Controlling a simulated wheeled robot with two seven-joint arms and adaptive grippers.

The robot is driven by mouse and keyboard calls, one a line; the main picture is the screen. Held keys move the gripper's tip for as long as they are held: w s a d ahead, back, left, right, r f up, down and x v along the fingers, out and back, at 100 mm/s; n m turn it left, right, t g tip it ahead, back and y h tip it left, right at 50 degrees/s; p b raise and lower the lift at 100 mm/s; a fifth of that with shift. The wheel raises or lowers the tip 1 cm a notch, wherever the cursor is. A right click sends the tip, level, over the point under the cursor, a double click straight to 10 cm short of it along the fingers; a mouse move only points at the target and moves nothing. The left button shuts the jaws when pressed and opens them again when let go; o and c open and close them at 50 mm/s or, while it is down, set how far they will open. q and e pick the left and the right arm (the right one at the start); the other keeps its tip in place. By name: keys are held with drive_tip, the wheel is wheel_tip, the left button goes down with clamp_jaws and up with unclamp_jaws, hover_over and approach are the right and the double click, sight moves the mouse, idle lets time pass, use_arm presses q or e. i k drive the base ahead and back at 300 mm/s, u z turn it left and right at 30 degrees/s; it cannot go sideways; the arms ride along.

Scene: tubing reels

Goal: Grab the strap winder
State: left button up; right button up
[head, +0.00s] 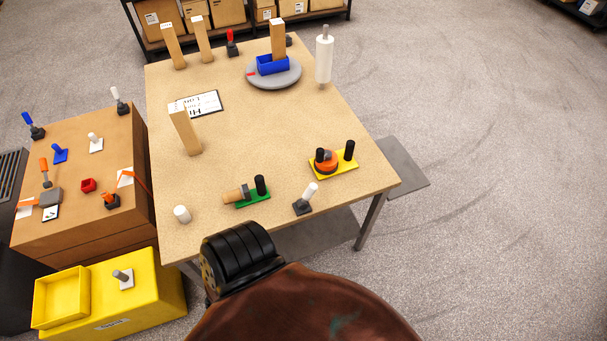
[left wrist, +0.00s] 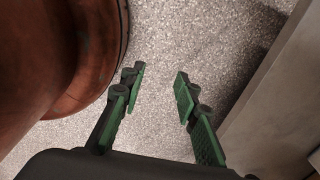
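No tool is clearly marked as the strap winder. One candidate is an orange round device with a black knob (head: 326,162), on a yellow plate with a black post at the table's right front. Another is a green-based device (head: 247,197) with a tan cylinder and a black upright grip, near the table's front edge. My left gripper (left wrist: 160,80) is in the left wrist view, its green-padded fingers apart and nothing between them. Grey floor shows beyond it, and neither candidate is in that view. My right gripper is not in view.
A cabinet (head: 75,215) with small tools and a yellow bin (head: 165,285) stand at left. The table's middle is clear.

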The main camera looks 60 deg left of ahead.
sight(343, 161)
drive_tip(key=k, duration=0.2)
drive_tip(key=u, duration=2.2)
drive_tip(key=i, duration=0.2)
drive_tip(key=z, duration=0.1)
